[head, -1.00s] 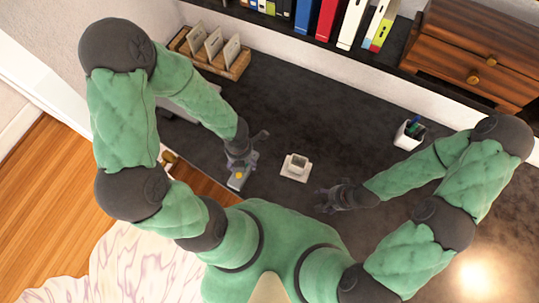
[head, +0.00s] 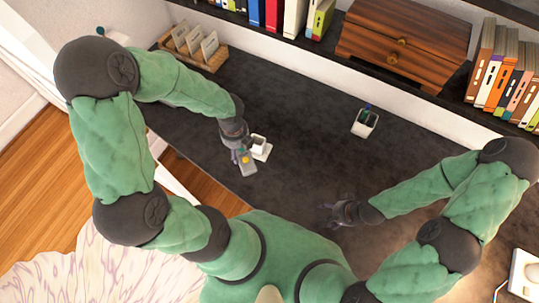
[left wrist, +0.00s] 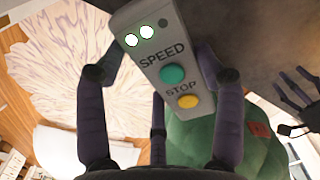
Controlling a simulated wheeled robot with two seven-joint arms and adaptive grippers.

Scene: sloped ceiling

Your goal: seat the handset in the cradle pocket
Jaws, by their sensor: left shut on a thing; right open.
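The handset (head: 246,162) is a small grey box with a yellow button in the head view. In the left wrist view the handset (left wrist: 165,62) shows two lit lamps, the words SPEED and STOP, a green button and a yellow button. My left gripper (head: 240,155) is shut on it and holds it just in front of the cradle. The cradle (head: 264,153) is a white block with a pocket on a flat base, standing on the dark desk, partly hidden by my left gripper. My right gripper (head: 338,212) is open and empty, to the right of the cradle.
A wooden rack with cards (head: 193,47) is at the back left. A wooden drawer box (head: 405,45) and books line the back shelf. The middle of the desk is clear.

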